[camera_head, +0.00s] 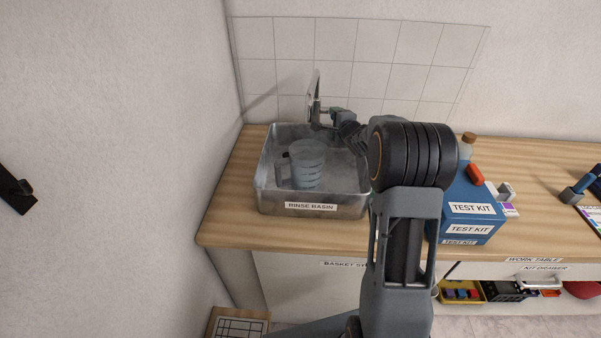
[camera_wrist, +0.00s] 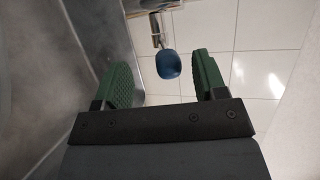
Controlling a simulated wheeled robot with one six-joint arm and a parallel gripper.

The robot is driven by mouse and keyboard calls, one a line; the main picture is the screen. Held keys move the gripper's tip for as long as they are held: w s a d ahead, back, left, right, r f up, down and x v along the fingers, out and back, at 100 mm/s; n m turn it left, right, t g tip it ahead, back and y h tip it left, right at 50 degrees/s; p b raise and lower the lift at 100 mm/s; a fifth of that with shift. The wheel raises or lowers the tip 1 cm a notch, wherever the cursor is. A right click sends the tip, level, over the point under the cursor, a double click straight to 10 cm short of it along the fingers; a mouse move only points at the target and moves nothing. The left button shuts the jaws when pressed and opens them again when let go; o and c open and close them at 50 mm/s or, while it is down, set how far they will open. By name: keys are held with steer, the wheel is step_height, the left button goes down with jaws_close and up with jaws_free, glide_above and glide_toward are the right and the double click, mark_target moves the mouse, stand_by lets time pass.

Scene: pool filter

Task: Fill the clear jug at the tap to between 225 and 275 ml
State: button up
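The clear jug (camera_head: 308,164) stands upright in the metal rinse basin (camera_head: 310,208), its handle on the left. Dark markings show on its side; I cannot tell its water level. The tap (camera_head: 314,92) rises at the back of the basin. In the wrist view, the tap (camera_wrist: 155,28) ends in a blue rounded knob (camera_wrist: 168,65). My gripper (camera_wrist: 164,80) is open, its green pads on either side of the knob with gaps on both sides. In the head view, my gripper (camera_head: 334,116) is beside the tap, partly hidden by my wrist.
A blue test kit box (camera_head: 467,212) stands right of the basin, with a bottle (camera_head: 467,146) behind it. A tiled wall (camera_head: 385,75) is close behind the tap. The wooden worktop (camera_head: 235,185) is clear left of the basin.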

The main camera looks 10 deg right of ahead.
steer(key=o, duration=0.5)
steer(key=shift+r, duration=0.1)
steer(key=shift+o, duration=0.2)
steer(key=shift+s+r, duration=0.1)
steer(key=p+v, duration=0.2)
steer(key=v, duration=0.4)
steer(key=shift+s+p, duration=0.35)
steer(key=shift+s, duration=0.1)
steer(key=v, duration=1.3)
steer(key=shift+s, duration=0.4)
